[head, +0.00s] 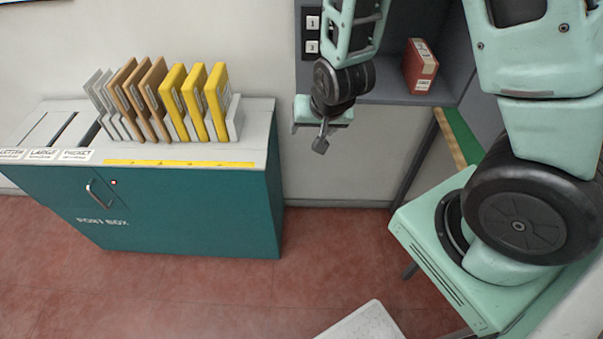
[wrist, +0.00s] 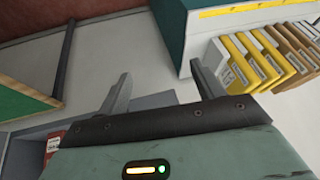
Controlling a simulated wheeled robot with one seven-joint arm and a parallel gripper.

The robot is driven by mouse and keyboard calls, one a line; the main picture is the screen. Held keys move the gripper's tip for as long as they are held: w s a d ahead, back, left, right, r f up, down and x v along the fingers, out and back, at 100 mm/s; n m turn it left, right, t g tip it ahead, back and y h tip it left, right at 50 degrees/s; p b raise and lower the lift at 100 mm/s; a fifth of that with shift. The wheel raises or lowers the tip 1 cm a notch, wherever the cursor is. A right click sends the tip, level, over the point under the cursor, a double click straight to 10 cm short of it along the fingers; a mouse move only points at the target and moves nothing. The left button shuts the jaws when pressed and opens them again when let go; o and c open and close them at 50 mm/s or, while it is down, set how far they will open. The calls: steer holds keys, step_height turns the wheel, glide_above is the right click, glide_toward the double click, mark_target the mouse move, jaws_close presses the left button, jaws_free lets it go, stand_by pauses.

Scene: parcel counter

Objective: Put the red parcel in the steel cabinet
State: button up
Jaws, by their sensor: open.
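The red parcel (head: 421,68) stands upright inside the grey steel cabinet (head: 392,95), on its shelf floor toward the right. It has white labels on its front. A small part of the parcel also shows in the wrist view (wrist: 52,146), at the lower left, mostly cut off by the gripper body. My gripper (head: 320,142) hangs in front of and to the left of the cabinet opening, pointing down, apart from the parcel. In the wrist view my gripper (wrist: 161,75) has its two fingers spread with nothing between them.
A teal post box (head: 190,205) stands at left. On its top, a rack holds grey, brown and yellow mailers (head: 193,100). A green panel (head: 460,137) with a wooden edge is below the cabinet at right. Red floor is open in front of the post box.

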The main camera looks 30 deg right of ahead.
steer(key=s+a+r+n+g+y, duration=0.2)
steer(key=s+a+r+n, duration=0.4)
steer(key=a, duration=0.5)
steer(key=s+a+r+n+g, duration=0.1)
steer(key=s+a+r+n, duration=0.1)
steer(key=s, duration=0.5)
steer(key=s+a+r+n+g, duration=0.1)
steer(key=s+r+n+g, duration=0.1)
steer(key=s+r+n, duration=0.2)
steer(key=s+r, duration=0.2)
steer(key=s, duration=0.1)
steer(key=shift+s+a+n+h, duration=0.2)
steer(key=shift+a+n+h, duration=0.2)
steer(key=shift+f, duration=0.1)
